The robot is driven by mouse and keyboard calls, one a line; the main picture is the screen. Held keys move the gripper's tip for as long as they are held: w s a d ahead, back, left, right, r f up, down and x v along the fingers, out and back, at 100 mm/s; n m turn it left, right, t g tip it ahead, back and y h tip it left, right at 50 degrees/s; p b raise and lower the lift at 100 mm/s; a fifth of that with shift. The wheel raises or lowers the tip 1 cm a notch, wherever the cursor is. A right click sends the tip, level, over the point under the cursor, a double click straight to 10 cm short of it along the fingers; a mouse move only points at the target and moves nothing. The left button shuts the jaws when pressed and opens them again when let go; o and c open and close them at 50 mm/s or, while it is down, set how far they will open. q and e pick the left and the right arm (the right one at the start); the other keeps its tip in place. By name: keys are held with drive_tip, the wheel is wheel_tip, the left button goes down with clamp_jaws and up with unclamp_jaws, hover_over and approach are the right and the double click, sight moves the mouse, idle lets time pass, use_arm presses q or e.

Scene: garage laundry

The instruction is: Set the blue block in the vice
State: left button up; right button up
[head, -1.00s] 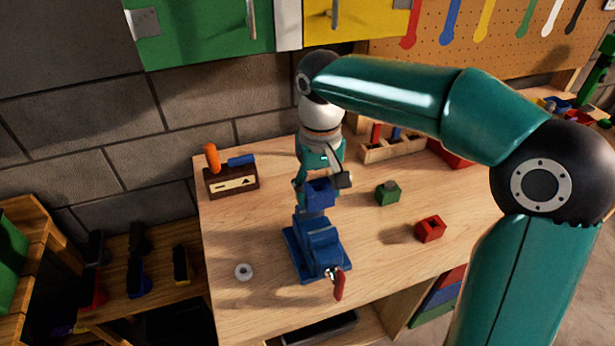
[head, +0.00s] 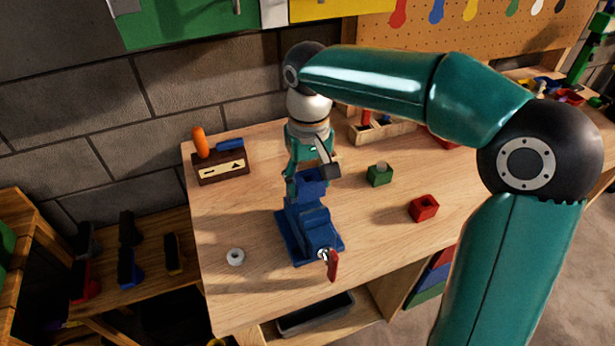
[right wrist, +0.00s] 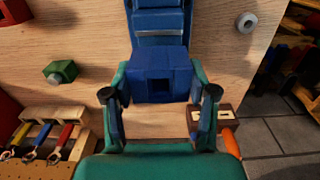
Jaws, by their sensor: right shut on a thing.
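The blue block (head: 312,182) is in my right gripper (head: 308,188), at the back end of the blue vice (head: 312,232) on the wooden workbench. In the right wrist view the block (right wrist: 162,72) has a dark square hole, and the fingers of my right gripper (right wrist: 160,98) are shut on its two sides. The vice (right wrist: 160,14) shows just beyond the block there. I cannot tell whether the block touches the vice or hangs slightly above it. The vice's red handle (head: 333,266) points to the front. My left gripper is not in view.
A green block (head: 379,176) and a red block (head: 424,208) stand to the right on the bench. A white ring (head: 235,257) lies left of the vice. A brown holder with orange and blue handles (head: 222,168) and a wooden tool rack (head: 382,131) stand behind.

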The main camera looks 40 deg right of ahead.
drive_tip(key=shift+f+b, duration=2.35)
drive_tip(key=shift+f, duration=1.05)
drive_tip(key=o, duration=1.2)
drive_tip(key=shift+o, duration=0.2)
wheel_tip(320, 180, up, 12)
drive_tip(key=shift+f, duration=0.1)
